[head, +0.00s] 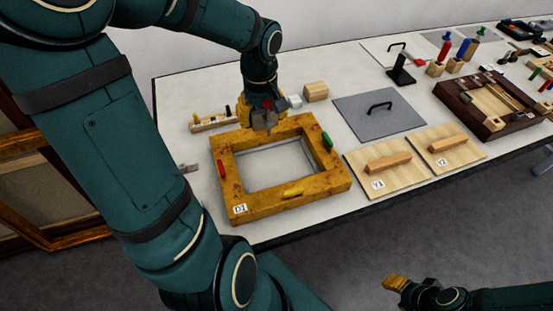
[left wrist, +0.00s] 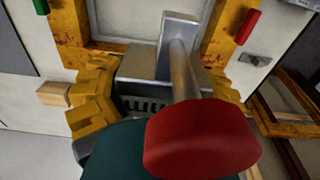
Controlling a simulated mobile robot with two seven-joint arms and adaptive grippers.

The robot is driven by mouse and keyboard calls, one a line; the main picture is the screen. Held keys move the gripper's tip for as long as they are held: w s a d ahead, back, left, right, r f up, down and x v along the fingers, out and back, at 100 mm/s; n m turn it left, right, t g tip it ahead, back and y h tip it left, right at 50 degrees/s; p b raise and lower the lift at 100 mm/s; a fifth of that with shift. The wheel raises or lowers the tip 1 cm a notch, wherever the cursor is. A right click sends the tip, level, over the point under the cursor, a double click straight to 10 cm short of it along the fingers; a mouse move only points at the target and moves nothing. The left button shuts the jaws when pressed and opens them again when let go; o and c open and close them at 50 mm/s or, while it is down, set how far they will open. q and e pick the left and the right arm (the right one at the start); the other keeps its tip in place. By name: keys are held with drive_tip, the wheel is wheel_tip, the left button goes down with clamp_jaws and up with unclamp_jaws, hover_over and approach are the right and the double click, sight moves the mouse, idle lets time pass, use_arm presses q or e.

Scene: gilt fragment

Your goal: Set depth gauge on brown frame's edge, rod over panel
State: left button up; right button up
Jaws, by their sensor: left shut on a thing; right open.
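The yellow-brown frame (head: 236,203), labelled D1, lies on the white table around a pale panel (head: 272,167); both show in the wrist view, the frame (left wrist: 73,35) and panel (left wrist: 128,20). My left gripper (head: 264,126) is over the frame's far side, shut on the depth gauge (left wrist: 185,72). The gauge has a grey metal block, a metal rod and a large red cap nearest the camera. The fingers hide the block's ends; I cannot tell whether it touches the frame. My right gripper (head: 396,284) is open and empty, in front of the table.
Red, yellow and green pieces sit on the frame. Behind it are a slotted wooden rack (head: 213,123) and a wooden block (head: 316,91). To the right are a grey plate with a handle (head: 365,122), two handled wooden boards (head: 388,182) and a dark brown tray (head: 465,108) holding tools.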

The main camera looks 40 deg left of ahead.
use_arm(q)
drive_tip(key=shift+s+d, duration=0.3)
drive_tip(key=shift+s, duration=0.25)
wheel_tip(320, 180, down, 10)
drive_tip(key=b, duration=0.3)
drive_tip(key=shift+r, duration=0.1)
drive_tip(key=shift+s, duration=0.1)
drive_tip(key=shift+f+b, duration=0.6)
drive_tip(key=shift+b, duration=0.05)
drive_tip(key=o, duration=1.3)
